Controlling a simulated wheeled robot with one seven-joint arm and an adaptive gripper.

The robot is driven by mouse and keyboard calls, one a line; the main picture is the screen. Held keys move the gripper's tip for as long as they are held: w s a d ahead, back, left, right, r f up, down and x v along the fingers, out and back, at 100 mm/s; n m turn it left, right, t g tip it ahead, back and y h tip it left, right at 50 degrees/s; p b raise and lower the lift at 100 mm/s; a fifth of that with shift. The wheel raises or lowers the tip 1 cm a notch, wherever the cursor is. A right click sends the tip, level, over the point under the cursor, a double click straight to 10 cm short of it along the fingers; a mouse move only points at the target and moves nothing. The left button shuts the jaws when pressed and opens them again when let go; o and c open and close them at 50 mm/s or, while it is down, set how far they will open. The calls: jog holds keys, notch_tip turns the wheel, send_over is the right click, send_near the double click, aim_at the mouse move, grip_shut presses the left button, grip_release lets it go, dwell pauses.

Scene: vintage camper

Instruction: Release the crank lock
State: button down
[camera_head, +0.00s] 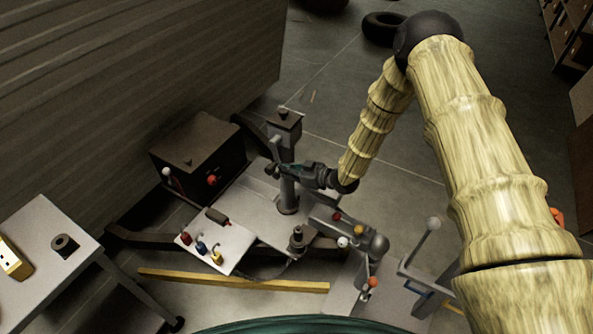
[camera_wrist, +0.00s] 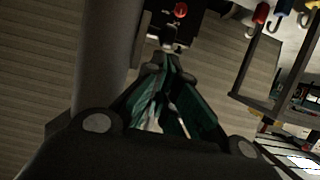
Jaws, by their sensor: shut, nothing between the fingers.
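I cannot tell for sure which part is the crank lock. A grey upright post (camera_head: 288,192) with a dark square head (camera_head: 284,121) stands on the trailer frame, and no crank shows clearly on it. My gripper (camera_head: 272,170) is beside this post, at about mid height, with its fingers shut and empty. In the wrist view my closed fingertips (camera_wrist: 167,62) point toward a dark part with a red knob (camera_wrist: 180,10). The post (camera_wrist: 104,55) rises close at the left there. I cannot tell whether the gripper touches the post.
A dark box (camera_head: 198,152) with a red knob (camera_head: 212,180) stands left of the post. A pale plate with coloured hooks (camera_head: 217,254) lies in front. Several ball-ended levers (camera_head: 343,242) are at right. A side table (camera_head: 45,232) stands at left.

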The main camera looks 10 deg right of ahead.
jog(key=shift+x, duration=1)
jog(key=shift+f+b, duration=1.35)
jog(key=shift+f, duration=0.5)
jog(key=shift+r, duration=0.1)
jog(key=shift+d, duration=0.1)
jog(key=shift+s+d+r+p, duration=0.2)
jog(key=shift+s+d+p, duration=0.15)
jog(key=shift+d, duration=0.1)
jog(key=p, duration=0.2)
send_near(280, 176)
jog(key=shift+v, duration=0.8)
